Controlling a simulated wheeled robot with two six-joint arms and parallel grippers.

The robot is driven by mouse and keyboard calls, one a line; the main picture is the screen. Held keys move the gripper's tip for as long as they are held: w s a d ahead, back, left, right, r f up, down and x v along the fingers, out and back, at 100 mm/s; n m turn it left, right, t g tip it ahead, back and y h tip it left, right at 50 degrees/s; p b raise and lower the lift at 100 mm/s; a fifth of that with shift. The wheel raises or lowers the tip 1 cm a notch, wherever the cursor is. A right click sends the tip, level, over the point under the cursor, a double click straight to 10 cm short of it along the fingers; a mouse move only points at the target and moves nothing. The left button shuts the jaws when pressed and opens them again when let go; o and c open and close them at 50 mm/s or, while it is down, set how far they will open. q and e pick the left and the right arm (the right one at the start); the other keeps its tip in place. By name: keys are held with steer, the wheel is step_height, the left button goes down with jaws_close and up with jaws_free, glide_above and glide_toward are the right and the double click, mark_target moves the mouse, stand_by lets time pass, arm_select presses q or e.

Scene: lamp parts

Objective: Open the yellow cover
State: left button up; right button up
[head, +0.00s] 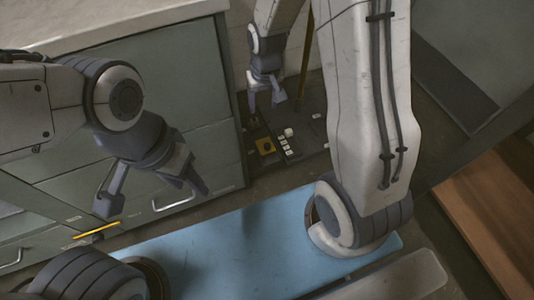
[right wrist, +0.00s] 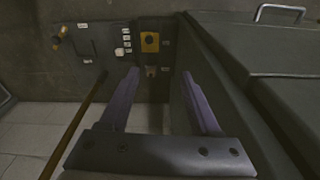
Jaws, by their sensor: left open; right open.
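The yellow cover (head: 266,146) is a small yellow square with a dark middle on a dark panel (head: 300,113) low at the back. In the right wrist view the yellow cover (right wrist: 150,42) appears ahead, just above the gap between the fingertips. My right gripper (head: 265,104) is open and empty, above the cover in the head view and apart from it; its fingers also show in the right wrist view (right wrist: 160,74). My left gripper (head: 153,198) is open and empty in front of the cabinet drawers, far from the panel. Whether the cover is open or shut is unclear.
Several white labels or buttons (right wrist: 123,51) sit beside the cover. A thin brown rod (right wrist: 75,127) stands left of my right gripper. A grey-green cabinet (head: 180,75) lies close on one side. A yellow strip (head: 96,230) is near my left gripper. A brown wooden surface (head: 490,215) is at right.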

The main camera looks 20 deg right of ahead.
steer(key=w+d+f+m, duration=0.15)
steer(key=w+f, duration=0.35)
steer(key=f, duration=0.8)
steer(key=g+b, duration=0.1)
steer(key=b, duration=0.1)
glide_toward(267, 145)
steer(key=shift+m, duration=0.25)
step_height(267, 145, down, 10)
steer(key=b, duration=0.4)
steer(key=shift+w+d+f, duration=0.1)
steer(key=shift+w+f, duration=0.05)
steer(key=shift+f, duration=0.05)
arm_select(q)
step_height(267, 145, down, 8)
arm_select(e)
jaws_close()
arm_select(q)
steer(key=shift+r, duration=0.1)
